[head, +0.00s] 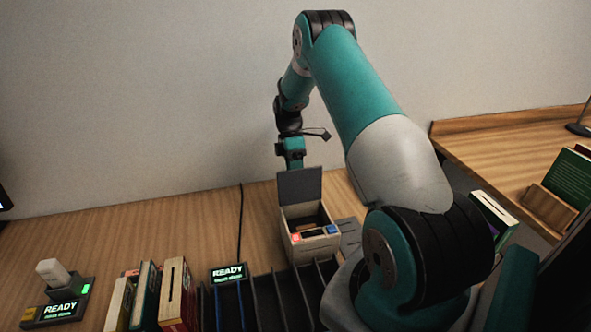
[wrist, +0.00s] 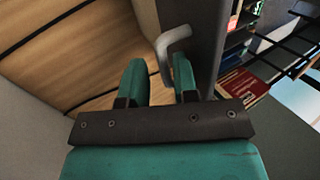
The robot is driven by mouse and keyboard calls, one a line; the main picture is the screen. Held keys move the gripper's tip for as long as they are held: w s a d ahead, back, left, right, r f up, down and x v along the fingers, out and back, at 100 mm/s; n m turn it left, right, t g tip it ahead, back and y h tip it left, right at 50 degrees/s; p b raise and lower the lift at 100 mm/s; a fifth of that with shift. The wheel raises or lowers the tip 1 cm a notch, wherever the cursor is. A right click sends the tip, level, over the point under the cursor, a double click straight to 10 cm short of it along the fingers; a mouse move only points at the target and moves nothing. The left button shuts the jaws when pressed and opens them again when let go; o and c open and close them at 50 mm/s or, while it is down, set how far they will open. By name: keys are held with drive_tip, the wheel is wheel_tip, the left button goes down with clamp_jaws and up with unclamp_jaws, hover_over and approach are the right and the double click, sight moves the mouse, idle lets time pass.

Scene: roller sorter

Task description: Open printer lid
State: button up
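The printer (head: 312,245) is a small beige box on the desk, with a red button and a blue part on its front. Its grey lid (head: 300,186) stands upright at the back, and the inside shows. In the wrist view the lid (wrist: 192,25) is a dark panel with a bent grey handle (wrist: 174,40). My gripper (head: 291,162) is just above and behind the lid's top edge. In the wrist view my gripper's teal fingers (wrist: 158,80) are apart, with the handle's end between them, nearer the right finger. I cannot tell whether that finger touches it.
A row of dark slots (head: 275,300) stands in front of the printer, with several books (head: 150,295) at its left. The desk's back left (head: 130,235) is clear. Another desk (head: 510,150) is at right.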

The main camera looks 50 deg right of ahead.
drive_tip(key=shift+a+r, duration=0.1)
drive_tip(key=shift+r, duration=0.05)
drive_tip(key=p+v, duration=1.1)
drive_tip(key=v, duration=0.6)
drive_tip(key=shift+r+p, duration=0.1)
drive_tip(key=shift+p, duration=0.25)
drive_tip(key=shift+w, duration=0.1)
